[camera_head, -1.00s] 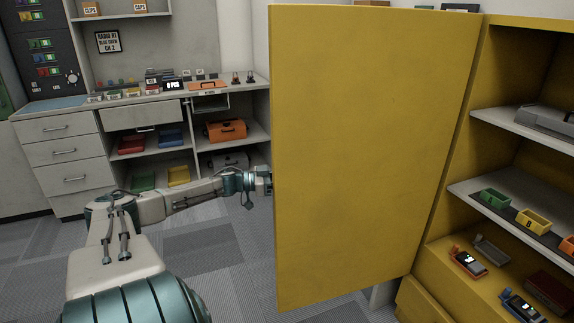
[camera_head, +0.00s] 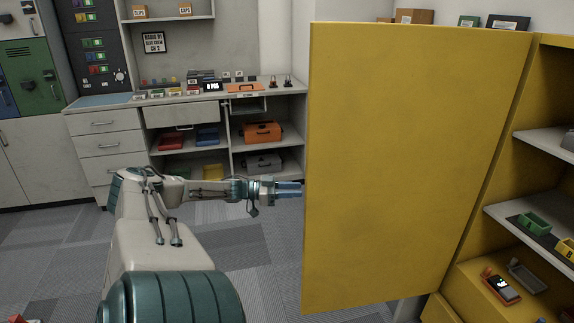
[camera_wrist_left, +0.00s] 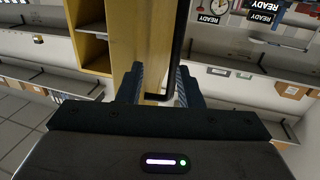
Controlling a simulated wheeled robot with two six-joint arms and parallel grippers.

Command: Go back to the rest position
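The yellow cabinet door (camera_head: 410,165) stands open and fills the middle right of the head view. My left gripper (camera_head: 290,188) is at the door's left edge, with its fingertips partly hidden behind the door. In the left wrist view my left gripper (camera_wrist_left: 158,85) has its two fingers apart. The yellow door (camera_wrist_left: 148,40) and a dark bar handle (camera_wrist_left: 178,45) show beyond and between the fingers. I cannot tell whether a finger touches the handle. My right gripper is in neither view.
The yellow cabinet (camera_head: 470,285) at right has shelves with a green bin (camera_head: 534,224) and a red handheld radio (camera_head: 500,287). A grey workbench (camera_head: 185,103) with drawers, trays and an orange case (camera_head: 262,132) stands behind my left arm. Carpeted floor (camera_head: 265,245) is clear between.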

